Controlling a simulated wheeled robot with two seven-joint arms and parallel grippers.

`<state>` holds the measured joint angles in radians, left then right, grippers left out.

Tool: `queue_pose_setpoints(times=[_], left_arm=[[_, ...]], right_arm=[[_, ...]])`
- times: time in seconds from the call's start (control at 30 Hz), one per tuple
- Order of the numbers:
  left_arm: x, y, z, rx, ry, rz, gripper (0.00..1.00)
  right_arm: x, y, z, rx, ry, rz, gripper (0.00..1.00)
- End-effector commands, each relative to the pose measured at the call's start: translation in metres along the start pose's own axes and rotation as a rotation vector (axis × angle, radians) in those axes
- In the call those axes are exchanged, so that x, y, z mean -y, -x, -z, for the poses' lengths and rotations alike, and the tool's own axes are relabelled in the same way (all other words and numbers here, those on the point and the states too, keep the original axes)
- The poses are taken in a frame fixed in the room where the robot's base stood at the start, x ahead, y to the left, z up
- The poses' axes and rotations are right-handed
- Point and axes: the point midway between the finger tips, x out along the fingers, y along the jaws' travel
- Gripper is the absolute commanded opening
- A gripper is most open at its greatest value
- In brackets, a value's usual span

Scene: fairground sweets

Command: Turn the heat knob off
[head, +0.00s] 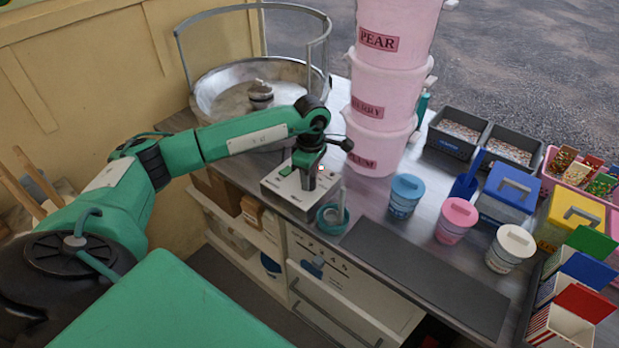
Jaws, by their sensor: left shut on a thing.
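My right gripper does not show.
The metal bowl (208,92) with its guard rail stands behind. Stacked pink tubs (375,150) stand close to the right. A teal cup (332,219) sits at the box's front right corner. A dark mat (425,275) lies clear along the front edge.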

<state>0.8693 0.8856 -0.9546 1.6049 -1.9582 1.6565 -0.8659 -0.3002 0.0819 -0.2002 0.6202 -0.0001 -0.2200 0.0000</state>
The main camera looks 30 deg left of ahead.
Motion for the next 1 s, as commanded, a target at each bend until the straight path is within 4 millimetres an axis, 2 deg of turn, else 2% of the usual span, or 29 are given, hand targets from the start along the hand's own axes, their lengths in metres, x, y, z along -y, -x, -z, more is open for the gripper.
queue_pose_setpoints(times=[0.37,0.4,0.5,0.83,1.0], left_arm=[[0.000,0.001,0.000,0.000,0.006,-0.001,0.10],[0.000,0.001,0.000,0.000,0.006,-0.001,0.37],[0.000,0.001,0.000,0.000,0.006,-0.001,0.55],[-0.001,0.003,0.000,0.000,0.004,-0.002,0.55],[-0.001,0.023,0.000,0.002,0.003,-0.006,0.55]], right_arm=[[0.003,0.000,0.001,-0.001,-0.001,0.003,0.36],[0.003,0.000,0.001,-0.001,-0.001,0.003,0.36],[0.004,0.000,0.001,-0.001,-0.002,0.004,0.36],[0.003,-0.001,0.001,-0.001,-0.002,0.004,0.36],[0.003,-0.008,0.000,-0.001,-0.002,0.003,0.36]])
